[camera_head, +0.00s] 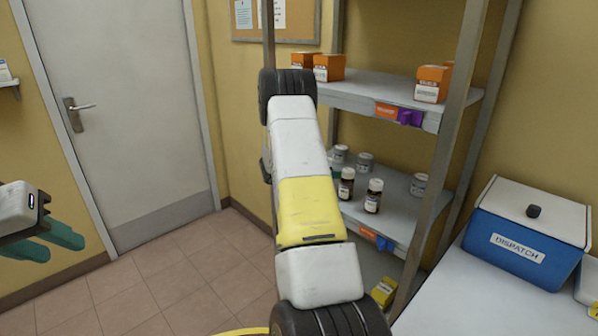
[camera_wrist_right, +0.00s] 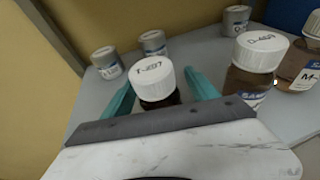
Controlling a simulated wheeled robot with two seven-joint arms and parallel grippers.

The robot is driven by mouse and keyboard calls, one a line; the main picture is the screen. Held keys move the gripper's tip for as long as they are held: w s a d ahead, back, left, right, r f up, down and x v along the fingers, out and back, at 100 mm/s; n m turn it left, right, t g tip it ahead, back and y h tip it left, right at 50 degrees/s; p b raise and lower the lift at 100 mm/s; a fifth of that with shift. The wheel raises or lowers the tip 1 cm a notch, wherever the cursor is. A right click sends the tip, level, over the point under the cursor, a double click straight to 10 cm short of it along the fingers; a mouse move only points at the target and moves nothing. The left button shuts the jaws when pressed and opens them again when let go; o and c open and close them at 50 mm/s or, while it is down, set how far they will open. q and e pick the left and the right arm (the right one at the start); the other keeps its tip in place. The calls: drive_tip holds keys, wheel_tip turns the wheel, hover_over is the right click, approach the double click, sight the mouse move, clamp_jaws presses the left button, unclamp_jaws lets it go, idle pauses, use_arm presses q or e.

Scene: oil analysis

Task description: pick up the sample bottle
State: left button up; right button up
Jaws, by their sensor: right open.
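A brown sample bottle with a white cap (camera_wrist_right: 153,76), its cap marked with a code, stands upright between the two teal fingers of my right gripper (camera_wrist_right: 160,94) in the right wrist view. The fingers are open, one on each side; whether they touch it is unclear. My right forearm hides most of that gripper in the head view. A second brown bottle (camera_wrist_right: 252,70) stands just right of the fingers, and a third (camera_wrist_right: 302,62) at the right edge. Two brown bottles (camera_head: 346,184) (camera_head: 373,196) show on the shelf in the head view. My left gripper (camera_head: 50,242) is at the left edge, fingers apart and empty.
Grey cans (camera_wrist_right: 107,62) (camera_wrist_right: 153,43) (camera_wrist_right: 236,20) stand behind the bottles. The bottles share a grey shelf (camera_head: 398,222) below an upper shelf (camera_head: 378,87) with orange boxes (camera_head: 431,84). A metal post (camera_head: 437,150) stands in front. A blue dispatch box (camera_head: 527,238) sits right.

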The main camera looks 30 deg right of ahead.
clamp_jaws()
drive_tip(key=shift+r, duration=0.1)
